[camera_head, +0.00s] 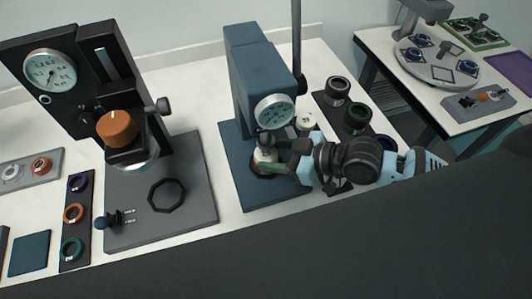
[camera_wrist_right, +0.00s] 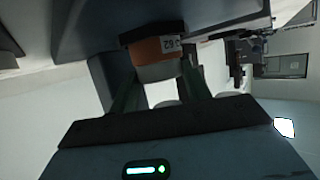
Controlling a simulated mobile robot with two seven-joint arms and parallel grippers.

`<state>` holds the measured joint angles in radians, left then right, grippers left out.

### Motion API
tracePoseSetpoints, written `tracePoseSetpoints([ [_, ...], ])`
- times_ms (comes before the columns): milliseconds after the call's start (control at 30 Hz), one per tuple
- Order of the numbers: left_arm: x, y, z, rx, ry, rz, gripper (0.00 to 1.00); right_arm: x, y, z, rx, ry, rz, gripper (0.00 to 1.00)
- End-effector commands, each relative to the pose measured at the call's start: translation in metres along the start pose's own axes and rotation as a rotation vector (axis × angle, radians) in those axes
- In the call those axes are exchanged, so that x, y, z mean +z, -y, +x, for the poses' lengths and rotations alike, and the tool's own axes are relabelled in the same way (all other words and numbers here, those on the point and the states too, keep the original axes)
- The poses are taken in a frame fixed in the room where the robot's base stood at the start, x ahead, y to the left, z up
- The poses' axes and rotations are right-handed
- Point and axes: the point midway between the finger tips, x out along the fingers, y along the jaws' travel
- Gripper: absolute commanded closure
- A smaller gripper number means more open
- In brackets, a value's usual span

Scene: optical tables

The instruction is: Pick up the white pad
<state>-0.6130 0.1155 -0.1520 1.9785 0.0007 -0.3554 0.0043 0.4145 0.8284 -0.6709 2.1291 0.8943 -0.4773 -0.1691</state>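A small white piece that looks like the white pad (camera_head: 264,154) is at the blue dial instrument (camera_head: 263,85), above a reddish-brown round part (camera_head: 266,169) on its base. My right gripper (camera_head: 282,160) reaches in from the right, with its fingertips beside this white piece. In the right wrist view the two dark green fingers (camera_wrist_right: 160,80) stand apart, on either side of a pale piece (camera_wrist_right: 156,70) below an orange block marked 62 (camera_wrist_right: 155,48). I cannot tell whether they touch it or have closed on it. My left gripper is not in view.
A black dial instrument (camera_head: 70,75) with an orange knob (camera_head: 117,129) stands left. A second table (camera_head: 378,42) is at the back right.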

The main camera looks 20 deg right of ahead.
Motion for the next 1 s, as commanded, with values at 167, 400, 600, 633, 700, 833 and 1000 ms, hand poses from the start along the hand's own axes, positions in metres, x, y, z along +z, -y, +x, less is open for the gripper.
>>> tracePoseSetpoints([
  [167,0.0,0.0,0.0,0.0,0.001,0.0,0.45,0.0,0.0,0.0,0.0,0.0,0.0,0.75],
  [400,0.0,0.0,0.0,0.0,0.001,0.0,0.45,-0.002,0.0,-0.001,0.0,-0.001,-0.001,0.75],
  [600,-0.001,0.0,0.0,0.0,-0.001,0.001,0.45,-0.017,0.0,-0.007,0.0,-0.002,-0.003,0.75],
  [633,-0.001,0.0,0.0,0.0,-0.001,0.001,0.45,-0.02,0.0,-0.008,0.0,-0.002,-0.003,0.75],
  [700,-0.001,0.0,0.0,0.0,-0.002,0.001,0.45,-0.03,0.0,-0.012,0.0,-0.002,-0.005,0.75],
  [833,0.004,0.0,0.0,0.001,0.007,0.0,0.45,-0.025,-0.001,-0.025,0.0,0.007,0.002,0.75],
  [1000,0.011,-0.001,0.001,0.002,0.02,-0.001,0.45,-0.017,0.0,-0.043,-0.001,0.006,0.001,0.75],
])
